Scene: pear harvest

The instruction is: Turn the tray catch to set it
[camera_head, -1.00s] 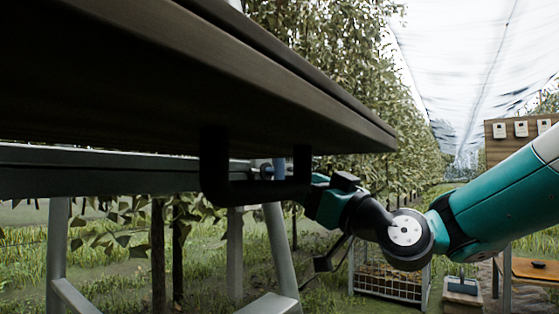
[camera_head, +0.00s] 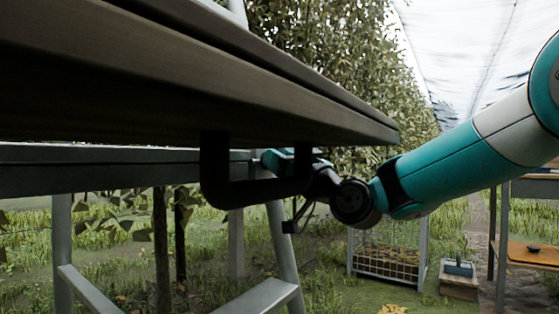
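A large dark wooden tray (camera_head: 190,75) fills the upper left of the head view, seen from below its edge. A black U-shaped handle (camera_head: 240,193) hangs under its front edge. My gripper (camera_head: 272,160) is at the end of my teal and white arm, close under the tray and behind the handle. The handle and the tray edge cover part of it, and its fingertips do not show clearly. I cannot tell whether it touches anything. I cannot make out the tray catch.
A grey metal rail (camera_head: 100,178) and slanted legs stand under the tray. A wire crate (camera_head: 385,262) stands on the grass behind my arm. A small box (camera_head: 459,268) and a wooden-shelved stand (camera_head: 530,254) are at the right. Leafy trees line the back.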

